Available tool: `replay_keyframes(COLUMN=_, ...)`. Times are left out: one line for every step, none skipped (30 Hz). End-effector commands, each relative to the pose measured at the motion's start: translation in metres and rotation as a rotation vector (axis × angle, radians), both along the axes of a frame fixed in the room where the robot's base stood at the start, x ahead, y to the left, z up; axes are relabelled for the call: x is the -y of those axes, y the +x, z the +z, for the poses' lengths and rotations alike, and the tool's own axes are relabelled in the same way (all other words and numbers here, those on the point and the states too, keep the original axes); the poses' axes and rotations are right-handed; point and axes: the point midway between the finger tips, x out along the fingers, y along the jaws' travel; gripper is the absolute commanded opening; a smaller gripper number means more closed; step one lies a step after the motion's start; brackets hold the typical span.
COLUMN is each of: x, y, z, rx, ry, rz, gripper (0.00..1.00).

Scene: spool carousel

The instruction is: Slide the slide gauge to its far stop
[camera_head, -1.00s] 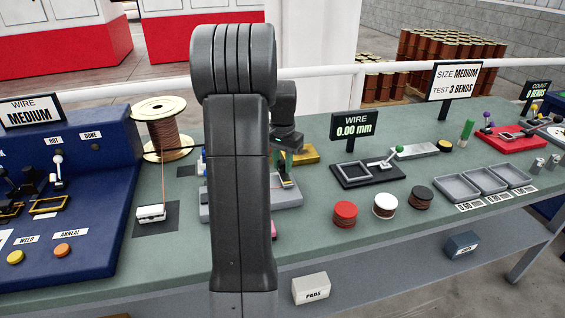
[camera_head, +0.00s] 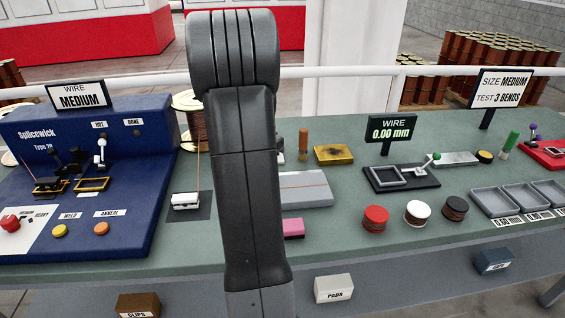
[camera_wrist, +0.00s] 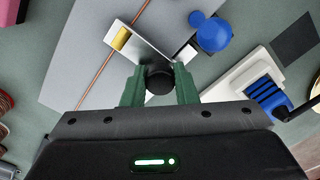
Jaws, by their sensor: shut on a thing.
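In the wrist view my gripper (camera_wrist: 158,84) is shut on a round black knob (camera_wrist: 159,79). The knob sits beside a pale bar (camera_wrist: 150,45) with a yellow block on it, which looks like the slide gauge. The bar lies slantwise across a grey board (camera_wrist: 88,45) with a copper-coloured line along it. In the head view the board (camera_head: 305,190) shows to the right of my arm, which hides my gripper, the knob and the bar. I cannot tell how far the bar is from either stop.
In the head view a pink block (camera_head: 293,228), a yellow block (camera_head: 333,154) and a wire display (camera_head: 391,129) reading 0.00 mm stand near the board.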

Motion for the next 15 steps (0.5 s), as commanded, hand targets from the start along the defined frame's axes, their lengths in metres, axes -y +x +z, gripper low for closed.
replay_keyframes(x=-0.0057, y=0.0001, z=0.0008, rx=0.001, ry=0.0, rz=0.002, gripper=0.0)
replay_keyframes(x=-0.0075, y=0.0, z=0.0007, rx=0.001, ry=0.0, rz=0.002, gripper=0.0)
replay_keyframes(x=-0.0095, y=0.0, z=0.0007, rx=0.001, ry=0.0, rz=0.001, gripper=0.0)
replay_keyframes(x=-0.0105, y=0.0, z=0.0006, rx=0.001, ry=0.0, rz=0.001, gripper=0.0)
replay_keyframes(x=-0.0115, y=0.0, z=0.0006, rx=0.001, ry=0.0, rz=0.0, gripper=0.0)
replay_keyframes(x=-0.0122, y=0.0, z=0.0006, rx=0.001, ry=0.0, rz=0.0, gripper=0.0)
replay_keyframes(x=-0.0125, y=0.0, z=0.0005, rx=0.001, ry=0.0, rz=0.0, gripper=0.0)
replay_keyframes(x=-0.0125, y=0.0001, z=0.0005, rx=0.001, ry=0.0, rz=0.0, gripper=0.0)
replay_keyframes(x=-0.0125, y=0.0001, z=0.0005, rx=0.001, ry=0.0, rz=-0.001, gripper=0.0)
replay_keyframes(x=-0.0124, y=0.0001, z=0.0005, rx=0.001, ry=0.0, rz=-0.001, gripper=0.0)
replay_keyframes(x=-0.0124, y=0.0001, z=0.0005, rx=0.002, ry=0.001, rz=-0.001, gripper=0.0)
replay_keyframes(x=-0.0123, y=0.0001, z=0.0005, rx=0.002, ry=0.001, rz=-0.001, gripper=0.0)
replay_keyframes(x=-0.0122, y=0.0001, z=0.0005, rx=0.002, ry=0.001, rz=-0.001, gripper=0.0)
replay_keyframes(x=-0.0122, y=0.0001, z=0.0005, rx=0.002, ry=0.001, rz=-0.001, gripper=0.0)
replay_keyframes(x=-0.0122, y=0.0001, z=0.0006, rx=0.003, ry=0.0, rz=-0.001, gripper=0.0)
